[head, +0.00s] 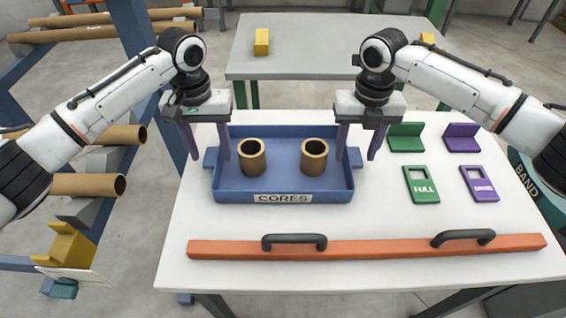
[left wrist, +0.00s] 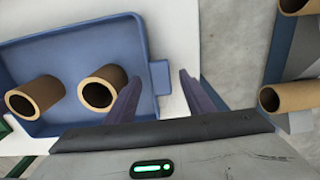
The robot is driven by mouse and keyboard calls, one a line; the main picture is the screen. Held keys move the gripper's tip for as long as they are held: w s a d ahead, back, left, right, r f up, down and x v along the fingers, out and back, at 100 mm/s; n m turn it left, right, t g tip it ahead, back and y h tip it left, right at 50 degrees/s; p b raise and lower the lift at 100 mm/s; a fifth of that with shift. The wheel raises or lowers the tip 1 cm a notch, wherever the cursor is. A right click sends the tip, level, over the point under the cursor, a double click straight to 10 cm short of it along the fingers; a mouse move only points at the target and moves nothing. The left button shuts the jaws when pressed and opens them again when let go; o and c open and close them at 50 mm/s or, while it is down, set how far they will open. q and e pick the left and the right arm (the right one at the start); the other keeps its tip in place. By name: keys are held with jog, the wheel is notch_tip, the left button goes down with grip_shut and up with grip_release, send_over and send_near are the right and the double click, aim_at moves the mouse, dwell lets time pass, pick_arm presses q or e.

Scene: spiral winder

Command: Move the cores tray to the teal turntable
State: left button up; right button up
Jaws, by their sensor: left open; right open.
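The blue cores tray (head: 235,194), labelled CORES, lies on the white table and holds two brown cardboard cores (head: 251,157) (head: 314,157). It has a small tab handle at each end. My left gripper (head: 209,157) is open and empty at the left tab; in the left wrist view the tab (left wrist: 160,77) shows between its fingers. My right gripper (head: 357,157) is open at the right tab, one finger on each side in the picture. I cannot tell whether the fingers reach down around the tabs. No turntable is clearly visible.
An orange bar (head: 375,248) with two black handles lies along the table's front. Green (head: 421,186) and purple (head: 480,184) tags and stands (head: 406,137) are right of the tray. A dark teal piece marked BAND (head: 524,178) shows at the right edge. A grey table (head: 320,62) stands behind.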

pick_arm(q)
jog(key=shift+f, duration=0.1)
pick_arm(e)
jog(key=shift+f, duration=0.1)
pick_arm(q)
grip_shut()
pick_arm(e)
grip_shut()
